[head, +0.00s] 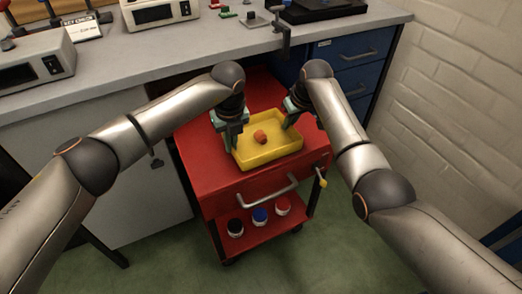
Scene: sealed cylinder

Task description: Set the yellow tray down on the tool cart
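The yellow tray (270,157) is a shallow open box, over the top of the red tool cart (213,172). A small orange-red object (260,136) lies in it. My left gripper (231,143) is at the tray's left wall and my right gripper (289,122) is at its right wall near the far corner. Their fingers appear closed on the rim, though the contact is small and partly hidden. The tray looks roughly level. I cannot tell whether its underside touches the cart top or is slightly above it.
The cart has a grey front handle (267,190) and a lower shelf with three jars, black-topped (235,227), blue-topped (260,215) and red-topped (283,205). A grey workbench (205,42) with instruments stands behind. Blue drawers (355,50) and a brick wall (455,90) are to the right.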

